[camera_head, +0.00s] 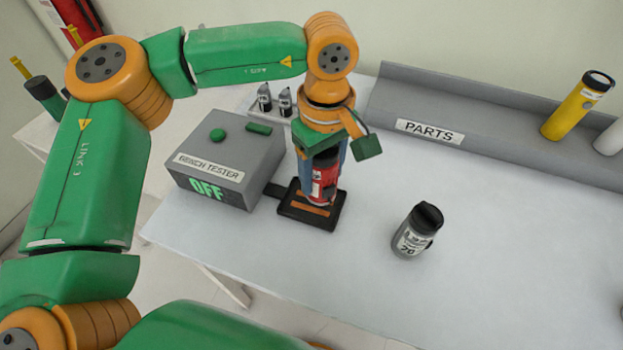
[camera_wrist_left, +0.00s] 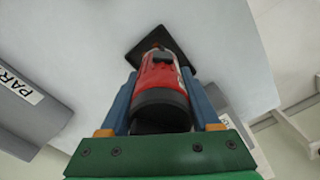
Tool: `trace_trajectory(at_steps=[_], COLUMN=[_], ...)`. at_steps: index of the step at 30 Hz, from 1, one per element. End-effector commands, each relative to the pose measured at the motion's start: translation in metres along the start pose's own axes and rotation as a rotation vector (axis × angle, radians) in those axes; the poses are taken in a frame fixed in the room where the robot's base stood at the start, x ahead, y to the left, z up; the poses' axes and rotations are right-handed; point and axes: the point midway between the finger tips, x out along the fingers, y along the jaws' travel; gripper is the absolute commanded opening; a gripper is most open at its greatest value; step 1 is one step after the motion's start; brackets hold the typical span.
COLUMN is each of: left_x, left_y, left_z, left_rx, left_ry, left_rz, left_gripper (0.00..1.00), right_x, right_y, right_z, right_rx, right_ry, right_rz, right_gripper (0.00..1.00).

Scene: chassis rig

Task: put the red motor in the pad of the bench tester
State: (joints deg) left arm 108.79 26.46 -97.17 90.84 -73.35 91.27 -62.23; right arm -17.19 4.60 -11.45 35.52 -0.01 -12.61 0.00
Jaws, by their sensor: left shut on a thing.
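The red motor (camera_head: 322,182) is upright between the blue fingers of my left gripper (camera_head: 320,165), which is shut on it. In the head view its lower end is over the black pad (camera_head: 335,222) of the bench tester; I cannot tell whether it touches. The left wrist view shows the red motor (camera_wrist_left: 160,75) between the fingers, with the dark pad (camera_wrist_left: 148,40) beyond its far end. The grey bench tester (camera_head: 224,165) stands left of the pad and its display reads OFF. My right gripper is not in view.
A grey and black cylinder (camera_head: 417,230) stands on the white table (camera_head: 460,280) right of the pad. Behind is a grey PARTS tray (camera_head: 480,125) with a yellow cylinder (camera_head: 577,105). Small dark items (camera_head: 274,99) stand behind the tester.

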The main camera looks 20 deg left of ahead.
Motion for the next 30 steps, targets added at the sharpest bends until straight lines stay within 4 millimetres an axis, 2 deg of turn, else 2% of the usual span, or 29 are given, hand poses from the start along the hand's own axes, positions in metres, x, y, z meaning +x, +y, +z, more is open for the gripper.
trace_trajectory(at_steps=[7, 9, 12, 23, 24, 26, 27, 30], left_x=[0.033, 0.048, 0.060, 0.066, 0.065, 0.065, 0.065, 0.064], left_y=[-0.003, -0.002, -0.002, -0.002, -0.002, -0.002, -0.002, -0.002], left_z=[-0.027, -0.026, -0.026, -0.026, -0.026, -0.026, -0.026, -0.026], left_rx=[0.000, 0.001, 0.000, 0.000, 0.000, 0.000, 0.000, 0.000], left_ry=[0.000, 0.000, 0.001, 0.002, 0.002, 0.002, 0.002, 0.001], left_rz=[-0.001, -0.001, 0.001, 0.003, 0.002, 0.002, 0.002, 0.002], left_gripper=[0.00, 0.00, 0.00, 0.00, 0.74, 0.91, 0.94, 0.94], right_x=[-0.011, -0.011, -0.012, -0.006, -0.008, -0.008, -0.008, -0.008], right_y=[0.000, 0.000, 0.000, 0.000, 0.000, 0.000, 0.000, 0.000], right_z=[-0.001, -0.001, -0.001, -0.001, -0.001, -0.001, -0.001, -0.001], right_rx=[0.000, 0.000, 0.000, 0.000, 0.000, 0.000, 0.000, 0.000], right_ry=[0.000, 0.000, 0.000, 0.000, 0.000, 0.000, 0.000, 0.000], right_rz=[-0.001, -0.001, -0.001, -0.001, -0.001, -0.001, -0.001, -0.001], right_gripper=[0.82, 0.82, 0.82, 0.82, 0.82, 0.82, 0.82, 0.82])
